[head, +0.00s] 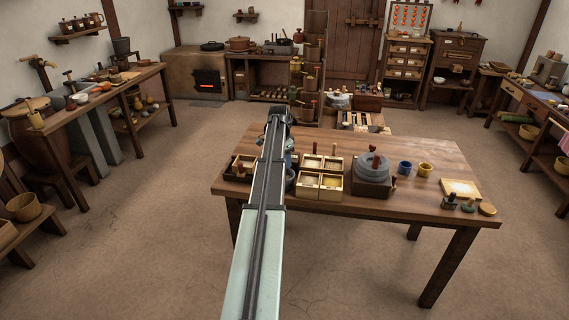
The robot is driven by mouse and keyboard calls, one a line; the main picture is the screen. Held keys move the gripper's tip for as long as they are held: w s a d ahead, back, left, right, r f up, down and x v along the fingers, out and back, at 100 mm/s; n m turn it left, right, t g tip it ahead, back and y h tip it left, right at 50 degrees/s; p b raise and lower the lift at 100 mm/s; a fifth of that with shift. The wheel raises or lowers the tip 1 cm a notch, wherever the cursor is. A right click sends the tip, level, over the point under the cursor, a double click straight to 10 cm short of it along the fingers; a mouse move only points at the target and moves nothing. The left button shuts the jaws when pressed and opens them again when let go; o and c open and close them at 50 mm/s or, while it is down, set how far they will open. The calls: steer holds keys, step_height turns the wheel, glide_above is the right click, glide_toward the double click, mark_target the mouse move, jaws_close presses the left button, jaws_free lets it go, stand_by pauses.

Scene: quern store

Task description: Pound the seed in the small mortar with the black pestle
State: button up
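My arm reaches from the bottom of the head view out over the wooden table (415,150). Its far end bends down at the table's back edge. A grey-blue part of it, close to my gripper (290,158), shows just right of the arm link; the fingers are hidden or too small to make out. A dark round vessel (291,182), possibly the small mortar, stands on the table below that part, half covered by my arm. Its inside and any seed cannot be seen. I cannot pick out the black pestle for certain.
Left of my arm is a wooden tray (232,174).

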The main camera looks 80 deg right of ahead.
steer(key=shift+f, duration=2.2)
steer(key=shift+f, duration=0.15)
steer(key=shift+r, duration=2.3)
steer(key=shift+f, duration=2.15)
steer(key=shift+f, duration=0.25)
steer(key=shift+r, duration=0.15)
steer(key=shift+r, duration=2.3)
